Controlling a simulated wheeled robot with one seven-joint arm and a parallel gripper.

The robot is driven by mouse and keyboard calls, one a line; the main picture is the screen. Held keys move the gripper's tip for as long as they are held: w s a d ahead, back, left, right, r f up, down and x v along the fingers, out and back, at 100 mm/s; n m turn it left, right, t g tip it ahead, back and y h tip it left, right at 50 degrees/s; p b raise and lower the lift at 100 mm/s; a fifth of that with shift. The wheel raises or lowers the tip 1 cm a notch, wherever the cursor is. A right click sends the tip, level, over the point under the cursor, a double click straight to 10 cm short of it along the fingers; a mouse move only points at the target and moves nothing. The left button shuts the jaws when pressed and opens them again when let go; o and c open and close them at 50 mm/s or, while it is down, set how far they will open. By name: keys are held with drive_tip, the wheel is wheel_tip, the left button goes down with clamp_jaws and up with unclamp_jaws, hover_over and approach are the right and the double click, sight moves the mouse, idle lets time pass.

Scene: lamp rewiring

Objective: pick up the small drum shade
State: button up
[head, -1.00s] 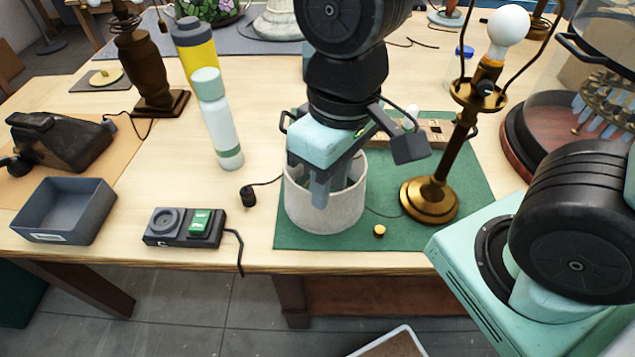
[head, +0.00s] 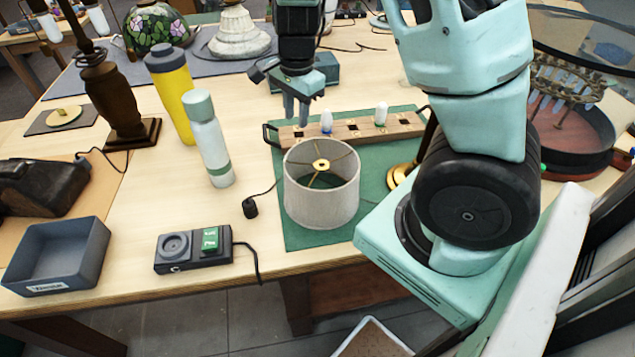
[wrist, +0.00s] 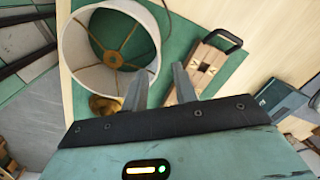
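The small drum shade (head: 318,205) is pale grey and stands upright on the green mat (head: 298,236) near the table's front edge. Its open top shows a brass ring with thin spokes. It also shows in the wrist view (wrist: 75,52), at the upper left. My gripper (head: 297,118) is above the wooden bulb rack, behind the shade and apart from it. In the wrist view my gripper (wrist: 160,85) has its two fingers spread, with nothing between them.
A wooden rack (head: 395,128) with bulbs stands behind the shade. The brass lamp base (head: 400,176) is mostly hidden by my arm. A white-green bottle (head: 209,140), a black device (head: 192,248) and a grey bin (head: 57,258) are to the left.

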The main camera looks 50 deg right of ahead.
sight(297, 155)
drive_tip(key=f, duration=0.5)
drive_tip(key=f+b, duration=0.1)
drive_tip(key=f, duration=0.1)
drive_tip(key=shift+w+f, duration=0.25)
drive_tip(key=shift+f, duration=0.15)
wheel_tip(297, 155, down, 5)
drive_tip(key=shift+a+f, duration=0.1)
drive_tip(key=shift+a, duration=0.05)
clamp_jaws()
